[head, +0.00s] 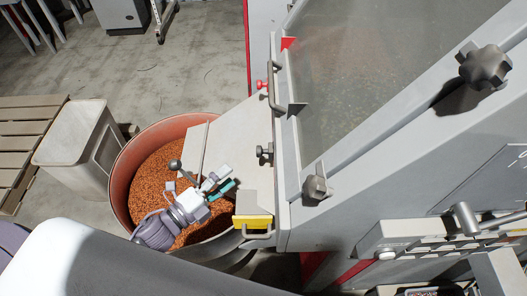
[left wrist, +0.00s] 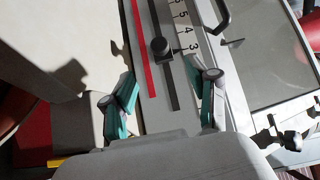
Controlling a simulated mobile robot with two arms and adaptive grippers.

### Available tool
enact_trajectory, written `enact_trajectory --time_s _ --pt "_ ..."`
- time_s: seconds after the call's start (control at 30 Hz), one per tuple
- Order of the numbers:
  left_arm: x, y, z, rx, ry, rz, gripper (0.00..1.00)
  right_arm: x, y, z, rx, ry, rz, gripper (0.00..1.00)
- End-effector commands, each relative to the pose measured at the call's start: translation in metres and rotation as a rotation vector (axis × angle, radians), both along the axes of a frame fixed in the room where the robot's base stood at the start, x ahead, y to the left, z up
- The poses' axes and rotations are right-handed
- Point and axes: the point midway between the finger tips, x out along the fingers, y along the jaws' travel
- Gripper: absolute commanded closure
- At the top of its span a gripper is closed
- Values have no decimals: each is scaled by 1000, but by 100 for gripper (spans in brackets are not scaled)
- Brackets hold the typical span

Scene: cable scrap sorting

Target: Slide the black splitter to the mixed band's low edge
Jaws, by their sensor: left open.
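In the left wrist view a black knob (left wrist: 161,48), which looks like the splitter, sits in a dark slot beside a printed number scale (left wrist: 187,30). A red band (left wrist: 141,55) runs along the other side of the slot. My left gripper (left wrist: 165,100) is open, its teal-padded fingers apart on either side of the slot, with the knob ahead of the gap and untouched. In the head view my left gripper (head: 225,182) is over the drum beside the machine's pale chute plate; I cannot make out the scale there. My right gripper is not in view.
A red-brown drum (head: 122,172) of copper-coloured granules stands under the chute. The grey machine (head: 400,160) with dark star knobs (head: 486,64) fills the right. A yellow block (head: 253,222) and handle are close to my gripper. A grey bin (head: 75,145) stands at left.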

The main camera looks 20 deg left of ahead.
Motion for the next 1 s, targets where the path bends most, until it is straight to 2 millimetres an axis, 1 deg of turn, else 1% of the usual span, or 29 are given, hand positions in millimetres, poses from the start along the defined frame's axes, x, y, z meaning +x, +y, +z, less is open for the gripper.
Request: enact_trajectory --time_s 0.03,0.1,0.2,0.4,0.53,0.7,1.0 --pt "9 -4 4 -2 -3 -1 41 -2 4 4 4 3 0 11" --pt "21 -11 4 -2 -2 1 41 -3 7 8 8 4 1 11" --pt "41 -22 5 -4 -3 1 41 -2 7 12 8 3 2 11" --pt "77 -42 3 -4 0 3 41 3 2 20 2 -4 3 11" --pt "94 -51 2 -4 1 3 41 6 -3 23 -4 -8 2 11" --pt "105 -58 1 -4 3 2 41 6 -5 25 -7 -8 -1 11" --pt "108 -59 0 -3 4 2 41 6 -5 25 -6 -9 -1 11"
